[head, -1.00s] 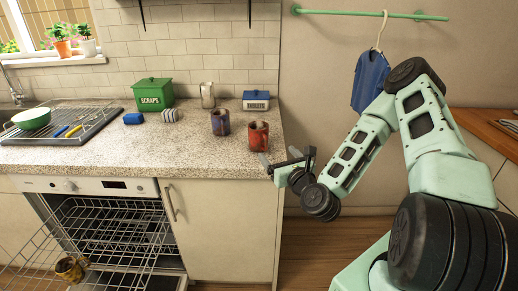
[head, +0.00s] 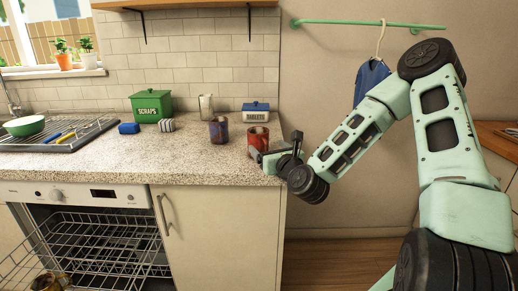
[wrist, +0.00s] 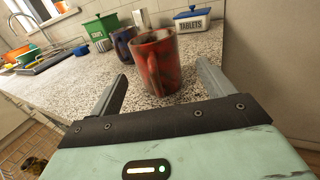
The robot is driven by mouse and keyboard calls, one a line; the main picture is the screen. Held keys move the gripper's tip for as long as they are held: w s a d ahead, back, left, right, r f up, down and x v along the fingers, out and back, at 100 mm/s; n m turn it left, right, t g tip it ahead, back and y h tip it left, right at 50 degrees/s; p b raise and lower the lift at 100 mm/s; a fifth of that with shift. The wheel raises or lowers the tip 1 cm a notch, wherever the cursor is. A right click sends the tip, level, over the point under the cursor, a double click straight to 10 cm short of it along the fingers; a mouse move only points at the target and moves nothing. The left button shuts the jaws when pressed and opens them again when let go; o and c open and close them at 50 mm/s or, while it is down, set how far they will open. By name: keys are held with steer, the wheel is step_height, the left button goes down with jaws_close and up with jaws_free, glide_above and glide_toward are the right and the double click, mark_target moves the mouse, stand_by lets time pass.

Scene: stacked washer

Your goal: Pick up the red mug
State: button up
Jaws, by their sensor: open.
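The red mug (head: 258,137) stands upright near the right end of the speckled counter, its lower part partly hidden by my gripper in the head view. My gripper (head: 274,153) is at the counter's right front edge, close to the mug. In the wrist view my gripper (wrist: 162,90) is open, with one finger on each side of the mug's lower part and nothing held. I cannot tell whether a finger touches the mug.
A dark blue mug (head: 219,130) stands just left of the red one.

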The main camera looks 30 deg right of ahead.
mark_target(263, 145)
steer(key=shift+w+d+f+p, duration=0.1)
steer(key=shift+w+p, duration=0.05)
steer(key=shift+w, duration=1.2)
steer(key=shift+w+d+f+p, duration=0.1)
steer(key=shift+w+p, duration=0.05)
steer(key=shift+w, duration=1.15)
steer(key=c, duration=1.2)
